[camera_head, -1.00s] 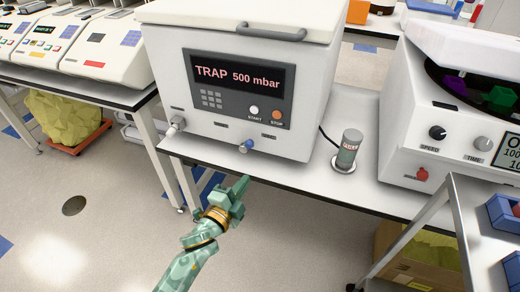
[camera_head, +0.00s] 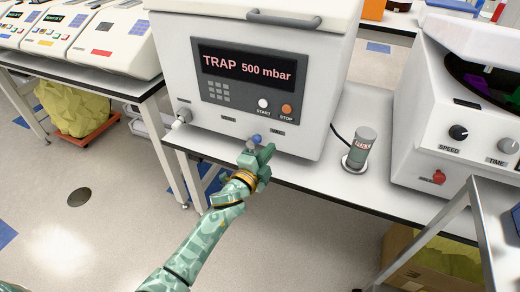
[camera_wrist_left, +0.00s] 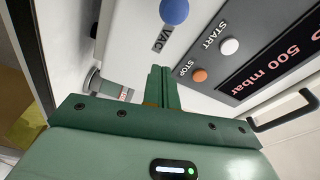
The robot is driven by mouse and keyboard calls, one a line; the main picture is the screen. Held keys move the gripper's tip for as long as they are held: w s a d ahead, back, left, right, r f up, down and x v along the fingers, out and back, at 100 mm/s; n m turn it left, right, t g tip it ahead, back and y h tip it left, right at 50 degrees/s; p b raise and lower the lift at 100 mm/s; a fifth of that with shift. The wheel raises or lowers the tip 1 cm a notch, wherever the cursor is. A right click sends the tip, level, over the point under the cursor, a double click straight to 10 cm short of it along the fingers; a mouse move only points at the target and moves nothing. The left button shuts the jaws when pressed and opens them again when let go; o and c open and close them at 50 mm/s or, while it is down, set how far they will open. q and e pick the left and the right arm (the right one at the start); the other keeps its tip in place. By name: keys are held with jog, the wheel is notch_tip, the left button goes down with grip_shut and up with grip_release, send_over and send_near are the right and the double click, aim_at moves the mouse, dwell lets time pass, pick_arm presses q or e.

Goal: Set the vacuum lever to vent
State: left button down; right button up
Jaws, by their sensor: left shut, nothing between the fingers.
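The vacuum lever has a blue ball knob (camera_head: 256,138) low on the front of the white trap unit (camera_head: 310,135). In the left wrist view the knob (camera_wrist_left: 174,11) is at the top edge, close to a label reading VAC. The lever's short stem is mostly hidden behind my gripper in the head view. My left gripper (camera_head: 266,153) is shut and empty, just below and right of the knob. Its closed fingers (camera_wrist_left: 160,82) point toward the knob in the wrist view, with a visible gap. My right gripper is not in view.
The display reads TRAP 500 mbar, with START and STOP buttons (camera_head: 287,109) below. A small cylindrical canister (camera_head: 360,151) stands on the table right of the unit. A white machine with SPEED and TIME knobs (camera_head: 458,132) is further right. Another valve (camera_head: 183,117) sits at the unit's lower left.

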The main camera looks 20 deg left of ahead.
aim_at(253, 143)
pick_arm(q)
jog(key=a, duration=0.1)
jog(key=w+a, duration=0.1)
jog(key=a+f, duration=0.1)
jog(key=shift+w+a+b, duration=0.25)
jog(key=shift+w+b, duration=0.1)
jog(key=shift+b, duration=0.05)
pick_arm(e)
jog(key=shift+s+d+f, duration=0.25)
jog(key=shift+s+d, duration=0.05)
pick_arm(q)
jog(key=shift+a+r, duration=0.1)
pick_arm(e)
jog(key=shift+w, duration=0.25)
pick_arm(q)
jog(key=shift+a+r+n, duration=0.15)
jog(key=shift+n, duration=0.25)
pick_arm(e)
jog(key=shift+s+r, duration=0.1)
